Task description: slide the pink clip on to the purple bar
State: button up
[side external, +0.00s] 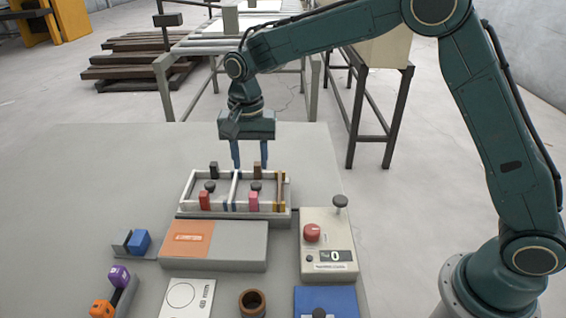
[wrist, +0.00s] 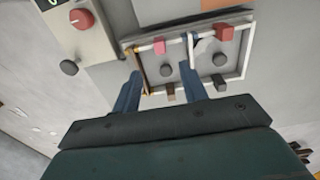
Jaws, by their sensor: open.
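The pink clip (side external: 253,201) stands upright at the near side of the white frame's (side external: 183,193) right compartment. In the wrist view the pink clip (wrist: 159,41) is at the top of the left compartment. I cannot make out a purple bar for certain in either view. My gripper (side external: 250,166) points down over the back of the frame, open and empty. In the wrist view my gripper's (wrist: 161,72) two blue fingers are apart, with the pink clip beyond them and not between them.
A red clip (side external: 205,201), dark clips (side external: 214,169) and dark knobs (side external: 254,186) share the frame. Yellow bars (side external: 280,190) line its right end. An orange-and-grey box (side external: 240,245) and a control box (side external: 328,225) with upright knob stand close in front.

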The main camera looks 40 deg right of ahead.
aim_at(253, 194)
jog(key=shift+r, duration=1.7)
jog(key=shift+f, duration=0.2)
jog(key=c, duration=0.6)
notch_tip(253, 194, down, 3)
jog(key=shift+s+f+n, duration=0.1)
jog(key=shift+f+n, duration=0.05)
jog(key=shift+n, duration=0.45)
grip_shut()
jog(key=shift+f, duration=0.5)
jog(key=shift+f, duration=0.15)
jog(key=shift+f, duration=2.8)
